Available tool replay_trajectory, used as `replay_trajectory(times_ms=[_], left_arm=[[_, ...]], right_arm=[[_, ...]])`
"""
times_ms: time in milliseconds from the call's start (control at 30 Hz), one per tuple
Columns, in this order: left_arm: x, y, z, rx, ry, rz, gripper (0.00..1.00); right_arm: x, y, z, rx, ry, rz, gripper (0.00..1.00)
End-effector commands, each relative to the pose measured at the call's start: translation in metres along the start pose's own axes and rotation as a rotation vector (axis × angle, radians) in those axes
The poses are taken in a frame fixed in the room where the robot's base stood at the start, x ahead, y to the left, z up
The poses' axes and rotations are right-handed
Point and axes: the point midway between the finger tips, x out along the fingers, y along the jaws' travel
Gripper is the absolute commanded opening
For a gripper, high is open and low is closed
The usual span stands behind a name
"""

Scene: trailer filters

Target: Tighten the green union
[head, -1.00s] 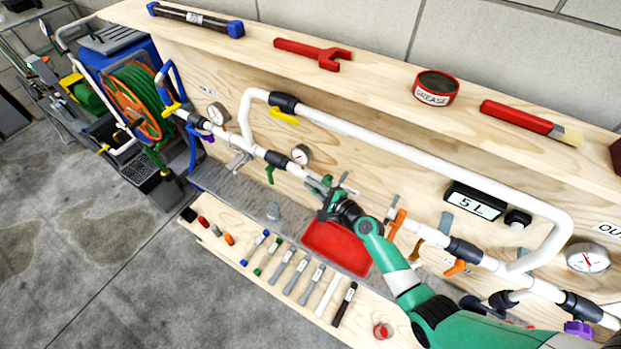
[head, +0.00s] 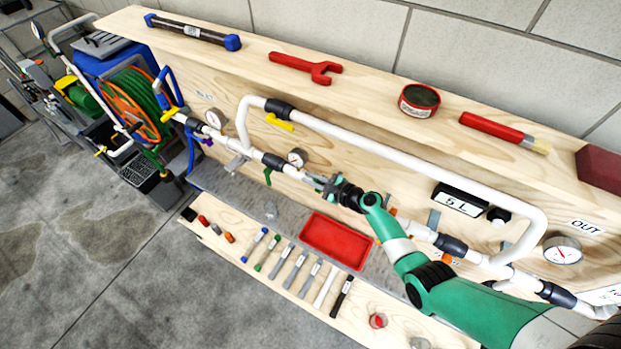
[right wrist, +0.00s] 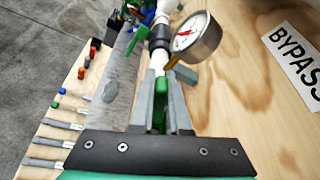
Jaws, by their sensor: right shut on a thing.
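My right gripper (head: 330,190) is at the white pipe just right of the second gauge. In the right wrist view its two grey fingers (right wrist: 161,110) are closed around a green part, the green union (right wrist: 159,116). In the head view the union is mostly hidden by the gripper, with a little green showing at the fingers. The pipe runs on from the fingertips toward a black fitting (right wrist: 160,38). My left gripper is not in view.
The gauge (right wrist: 193,38) stands close beside the fingertips. A red tray (head: 336,242) lies below the gripper, with a row of small tools and cartridges to its left. The shelf above holds a red wrench (head: 305,67), a grease tin (head: 419,101) and a brush (head: 505,133).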

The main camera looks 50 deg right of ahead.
Motion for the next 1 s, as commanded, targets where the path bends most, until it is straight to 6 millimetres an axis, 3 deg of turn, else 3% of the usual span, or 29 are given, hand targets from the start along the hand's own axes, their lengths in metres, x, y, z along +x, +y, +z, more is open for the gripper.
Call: replay_trajectory(times_ms=[233,267,400,767,1000], left_arm=[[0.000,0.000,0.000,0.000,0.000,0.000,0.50],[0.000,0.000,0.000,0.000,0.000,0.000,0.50],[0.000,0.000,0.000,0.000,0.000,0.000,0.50],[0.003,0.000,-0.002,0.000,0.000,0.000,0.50],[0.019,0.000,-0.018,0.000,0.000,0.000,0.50]], right_arm=[[0.000,-0.001,0.000,0.002,0.000,-0.003,0.00],[0.000,-0.001,0.000,0.002,0.000,-0.003,0.17],[0.000,-0.001,0.000,0.001,0.000,-0.002,0.43],[-0.005,-0.001,0.001,0.001,0.000,-0.002,0.44],[-0.051,-0.002,0.002,0.003,0.002,-0.003,0.44]])
